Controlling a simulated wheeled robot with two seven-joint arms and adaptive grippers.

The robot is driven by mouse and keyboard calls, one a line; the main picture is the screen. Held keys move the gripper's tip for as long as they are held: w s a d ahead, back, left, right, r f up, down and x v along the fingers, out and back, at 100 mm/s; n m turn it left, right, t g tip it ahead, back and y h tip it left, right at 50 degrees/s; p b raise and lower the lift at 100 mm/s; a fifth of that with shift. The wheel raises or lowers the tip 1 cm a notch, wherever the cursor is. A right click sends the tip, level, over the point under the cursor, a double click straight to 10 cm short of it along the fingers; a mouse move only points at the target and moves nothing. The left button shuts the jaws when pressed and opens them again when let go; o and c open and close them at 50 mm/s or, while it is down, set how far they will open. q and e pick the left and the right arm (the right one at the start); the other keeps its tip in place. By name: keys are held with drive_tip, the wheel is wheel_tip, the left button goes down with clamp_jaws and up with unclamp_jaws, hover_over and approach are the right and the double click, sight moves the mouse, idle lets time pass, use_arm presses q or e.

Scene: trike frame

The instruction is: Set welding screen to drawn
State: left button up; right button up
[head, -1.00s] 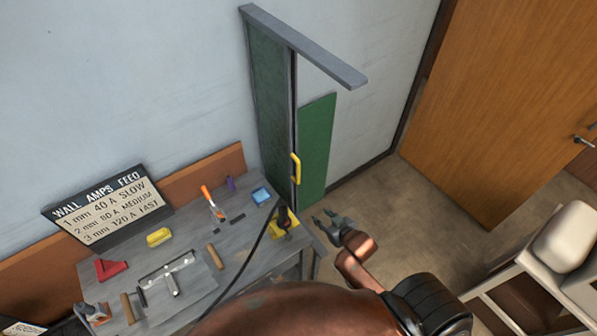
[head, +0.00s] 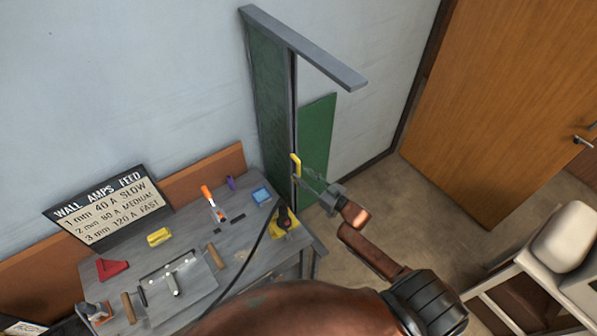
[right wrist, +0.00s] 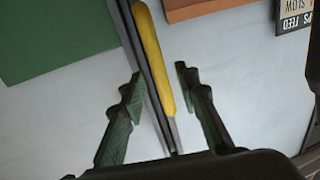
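The welding screen has a dark green panel (head: 267,100) and a brighter green panel (head: 318,135) under a grey overhead rail (head: 305,47). A pale wall gap shows above the brighter panel. A yellow handle (head: 295,164) stands upright at the seam between the panels. My right gripper (head: 308,178) is at the handle's lower part. In the right wrist view, its two fingers (right wrist: 158,84) are apart, with the handle (right wrist: 150,55) showing between them; I cannot tell whether they touch it. My left gripper is not in view.
A sign (head: 108,208) leans at the wall. Floor between is clear.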

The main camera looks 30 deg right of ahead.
drive_tip(key=shift+x, duration=1.4)
drive_tip(key=shift+c, duration=0.3)
clamp_jaws()
